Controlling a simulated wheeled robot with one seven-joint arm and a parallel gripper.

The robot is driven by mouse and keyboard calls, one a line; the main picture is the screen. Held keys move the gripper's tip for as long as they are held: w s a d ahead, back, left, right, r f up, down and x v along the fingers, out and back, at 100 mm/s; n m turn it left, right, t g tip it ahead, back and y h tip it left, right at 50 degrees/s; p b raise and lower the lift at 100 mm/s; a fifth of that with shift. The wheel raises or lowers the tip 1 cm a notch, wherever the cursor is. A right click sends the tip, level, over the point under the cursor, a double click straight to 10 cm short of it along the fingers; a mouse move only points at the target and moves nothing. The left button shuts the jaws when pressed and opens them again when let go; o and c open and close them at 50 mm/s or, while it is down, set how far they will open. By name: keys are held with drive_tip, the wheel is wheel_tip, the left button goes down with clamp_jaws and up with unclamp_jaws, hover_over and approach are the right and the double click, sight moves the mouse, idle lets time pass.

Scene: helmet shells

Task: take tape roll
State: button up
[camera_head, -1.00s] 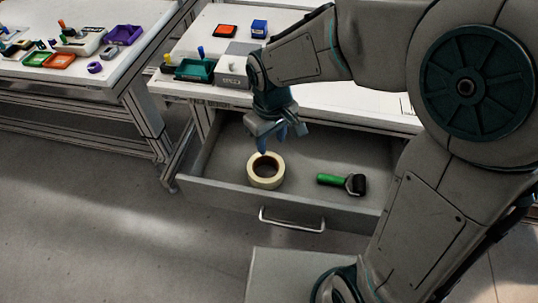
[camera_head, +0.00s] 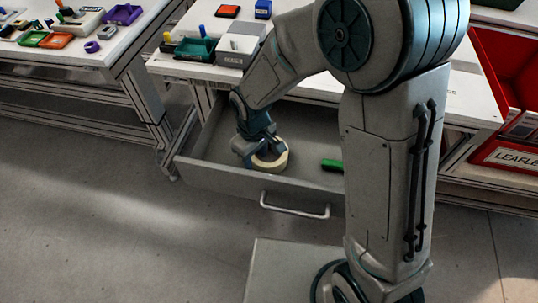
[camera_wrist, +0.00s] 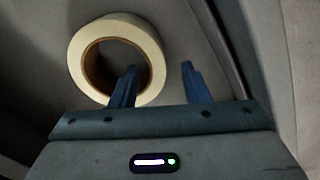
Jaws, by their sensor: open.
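The cream tape roll (camera_head: 284,157) lies flat in the open grey drawer (camera_head: 225,178), partly hidden behind my gripper (camera_head: 262,152) in the head view. In the wrist view the tape roll (camera_wrist: 84,45) shows as a ring with a brown core. My gripper (camera_wrist: 160,65) is open, with its blue fingers apart. The left finger overlaps the ring's hole and the right finger is outside the ring, with the roll's right wall between them. I cannot tell whether either finger touches the roll.
A green-handled tool (camera_head: 332,165) lies right of the roll, partly hidden by my arm. The drawer's walls surround both. Stamps and a grey box (camera_head: 237,50) stand on the table above. A red bin (camera_head: 500,80) is at the far right.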

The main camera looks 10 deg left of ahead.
sight(257, 160)
wheel_tip(257, 160, down, 4)
drive_tip(key=shift+d+b, duration=0.15)
drive_tip(key=shift+b, duration=0.2)
clamp_jaws()
drive_tip(key=shift+r, duration=0.1)
